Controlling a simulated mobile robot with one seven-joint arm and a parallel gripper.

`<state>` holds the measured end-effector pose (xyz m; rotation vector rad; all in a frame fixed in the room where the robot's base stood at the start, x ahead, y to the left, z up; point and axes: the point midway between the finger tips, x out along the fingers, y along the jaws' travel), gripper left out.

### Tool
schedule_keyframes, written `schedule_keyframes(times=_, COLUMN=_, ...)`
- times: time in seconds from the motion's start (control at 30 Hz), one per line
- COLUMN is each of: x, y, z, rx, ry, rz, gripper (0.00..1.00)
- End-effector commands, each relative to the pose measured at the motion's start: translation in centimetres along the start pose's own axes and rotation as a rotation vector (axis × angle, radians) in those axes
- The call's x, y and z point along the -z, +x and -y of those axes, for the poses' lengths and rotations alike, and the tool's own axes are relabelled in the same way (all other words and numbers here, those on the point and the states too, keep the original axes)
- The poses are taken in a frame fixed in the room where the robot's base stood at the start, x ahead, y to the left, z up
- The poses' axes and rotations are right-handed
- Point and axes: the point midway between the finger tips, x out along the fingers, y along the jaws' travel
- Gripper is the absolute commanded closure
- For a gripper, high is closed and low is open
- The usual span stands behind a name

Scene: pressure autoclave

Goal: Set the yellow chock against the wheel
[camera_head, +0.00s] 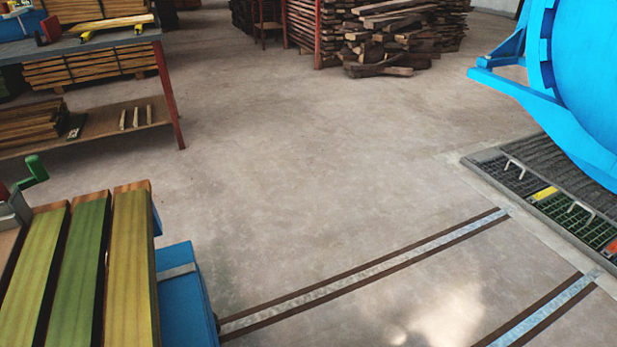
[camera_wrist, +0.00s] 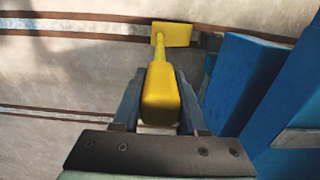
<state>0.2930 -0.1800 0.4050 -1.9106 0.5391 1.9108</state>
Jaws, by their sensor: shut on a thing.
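My gripper (camera_wrist: 160,88) shows in the wrist view, shut on the thick grip of the yellow chock (camera_wrist: 162,100). The chock's slim neck runs away from my fingers to a flat yellow head, which appears over or beside the dark-edged rail (camera_wrist: 90,28). A small greyish part just right of the head, by the blue cart (camera_wrist: 245,80), may be the wheel; I cannot tell, nor whether the chock touches it. In the head view the blue cart (camera_head: 186,295) stands at lower left, and neither my gripper nor the chock shows.
Boards (camera_head: 85,265) lie on the cart. Two floor rails (camera_head: 370,270) run right to a floor grating (camera_head: 545,185) below a big blue autoclave door (camera_head: 585,75). A shelf (camera_head: 100,125) with timber stands at left, a wood pile (camera_head: 390,35) behind. The middle floor is clear.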

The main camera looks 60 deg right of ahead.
Motion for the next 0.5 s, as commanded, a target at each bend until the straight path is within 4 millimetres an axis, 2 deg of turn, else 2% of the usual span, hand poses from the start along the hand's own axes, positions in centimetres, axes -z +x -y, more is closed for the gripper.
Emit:
schedule_keyframes(times=0.03, x=0.01, y=0.09, z=0.00, rx=0.000, ry=0.000, rz=0.000, gripper=0.54)
schedule_keyframes(times=0.17, x=0.00, y=0.05, z=0.00, rx=0.000, ry=0.000, rz=0.000, gripper=0.31)
schedule_keyframes(times=0.2, x=0.00, y=0.05, z=0.00, rx=0.000, ry=0.000, rz=0.000, gripper=0.28)
schedule_keyframes(times=0.5, x=0.00, y=-0.18, z=0.00, rx=0.000, ry=0.000, rz=0.000, gripper=0.28)
